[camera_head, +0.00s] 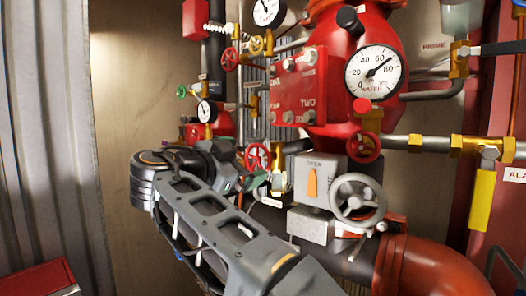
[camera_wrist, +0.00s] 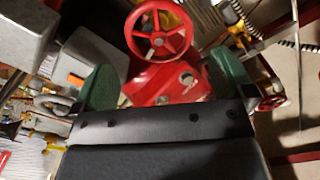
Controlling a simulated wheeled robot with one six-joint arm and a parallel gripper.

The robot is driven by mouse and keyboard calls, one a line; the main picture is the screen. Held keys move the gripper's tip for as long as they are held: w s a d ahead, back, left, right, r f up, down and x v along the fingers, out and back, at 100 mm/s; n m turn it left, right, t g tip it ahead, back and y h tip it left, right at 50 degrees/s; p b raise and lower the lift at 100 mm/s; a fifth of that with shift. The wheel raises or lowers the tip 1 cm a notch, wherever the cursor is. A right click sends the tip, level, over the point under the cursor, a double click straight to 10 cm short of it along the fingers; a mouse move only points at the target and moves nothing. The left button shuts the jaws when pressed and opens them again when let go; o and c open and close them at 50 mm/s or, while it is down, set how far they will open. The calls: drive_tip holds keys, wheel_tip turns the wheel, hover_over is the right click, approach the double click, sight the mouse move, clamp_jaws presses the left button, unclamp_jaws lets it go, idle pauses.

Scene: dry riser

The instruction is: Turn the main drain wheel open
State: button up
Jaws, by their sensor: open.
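A red spoked handwheel (camera_wrist: 160,31) is at the top middle of the wrist view, beyond my fingertips. It appears to be the small red wheel (camera_head: 257,158) by my gripper in the head view. I cannot read a label naming it as the main drain. My gripper (camera_wrist: 164,78) has its two green-padded fingers spread wide with nothing between them. The wheel stands a little ahead of the fingers and appears apart from them. In the head view my arm partly hides the gripper (camera_head: 250,180).
A grey handwheel (camera_head: 358,199) and a grey box with an orange lever (camera_head: 312,184) stand just right of my gripper. Other red wheels (camera_head: 364,147), a water gauge (camera_head: 376,73) and brass-fitted pipes crowd the wall. A corrugated panel (camera_head: 45,140) is at left.

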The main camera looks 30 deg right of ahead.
sight(257, 158)
drive_tip(key=p+x, duration=0.2)
drive_tip(key=x, duration=0.5)
drive_tip(key=shift+w+d, duration=0.15)
drive_tip(key=shift+d, duration=0.1)
drive_tip(key=c, duration=0.8)
